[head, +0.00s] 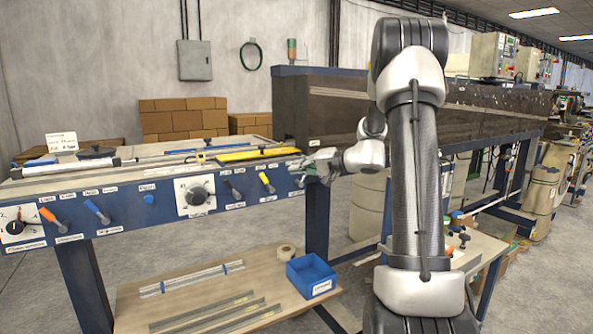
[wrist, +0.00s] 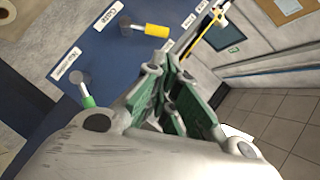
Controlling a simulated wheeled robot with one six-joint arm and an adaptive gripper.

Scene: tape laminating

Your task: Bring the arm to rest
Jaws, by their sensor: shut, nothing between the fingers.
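My arm (head: 415,180) stands raised in the middle of the head view, bent at the elbow. My gripper (head: 312,164) reaches left to the right end of the blue machine bench (head: 120,211). It is shut and empty. In the wrist view the gripper (wrist: 163,75) has its fingers together in front of the blue panel (wrist: 105,45). A yellow-handled lever (wrist: 156,30) and a green-handled lever (wrist: 86,99) are close to the fingers there. I cannot tell whether the fingers touch the panel.
A blue bin (head: 311,277) and a tape roll (head: 286,253) sit on the lower shelf (head: 130,312). A long dark machine (head: 340,105) stands behind my arm. Cardboard boxes (head: 183,118) are stacked by the wall. Open floor shows between the bench and the wall.

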